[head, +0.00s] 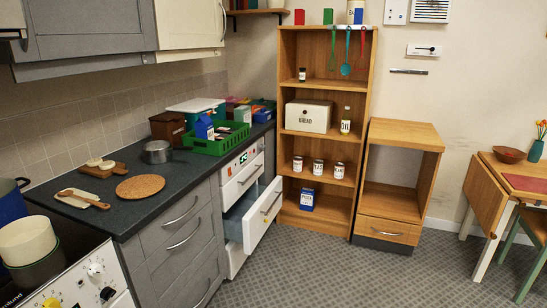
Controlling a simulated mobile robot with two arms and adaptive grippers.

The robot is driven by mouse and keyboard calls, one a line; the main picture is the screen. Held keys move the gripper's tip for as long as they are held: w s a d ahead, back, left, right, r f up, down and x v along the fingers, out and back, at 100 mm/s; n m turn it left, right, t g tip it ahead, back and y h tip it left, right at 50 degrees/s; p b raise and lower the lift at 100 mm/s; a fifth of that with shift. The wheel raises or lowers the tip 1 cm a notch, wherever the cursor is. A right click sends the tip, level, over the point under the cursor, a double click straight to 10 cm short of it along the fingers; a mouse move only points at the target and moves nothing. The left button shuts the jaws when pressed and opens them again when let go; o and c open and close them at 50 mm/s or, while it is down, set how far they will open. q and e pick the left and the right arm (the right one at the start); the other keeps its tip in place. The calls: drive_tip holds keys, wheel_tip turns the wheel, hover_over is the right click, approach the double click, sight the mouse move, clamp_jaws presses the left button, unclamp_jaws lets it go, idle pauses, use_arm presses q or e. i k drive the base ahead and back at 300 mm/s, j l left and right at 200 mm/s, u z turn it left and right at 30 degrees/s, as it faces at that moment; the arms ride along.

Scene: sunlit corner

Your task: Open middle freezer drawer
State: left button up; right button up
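The white freezer (236,172) stands under the dark worktop, between grey cabinet fronts. A small green display shows near its top. Its upper drawer front is closed and has a bar handle. The middle drawer (262,217) is pulled out to the right, with its handle on the white front and its open bin visible behind. The lower drawer (234,259) looks closed and is partly hidden by the grey cabinet. Neither of my grippers is in view.
A wooden bookcase (323,82) stands close behind the open drawer. A small wooden cabinet (388,202) is to its right. Grey cabinets (173,235) are on the near left. A table (512,171) and green chair (535,215) stand at right. The patterned floor (340,270) in front is clear.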

sight(268, 204)
drive_tip(key=i+u, duration=0.1)
drive_tip(key=i, duration=0.45)
drive_tip(key=i+l, duration=0.1)
drive_tip(key=i, duration=0.4)
drive_tip(key=i+l+u, duration=0.15)
drive_tip(key=i, duration=0.95)
drive_tip(key=l+u, duration=0.05)
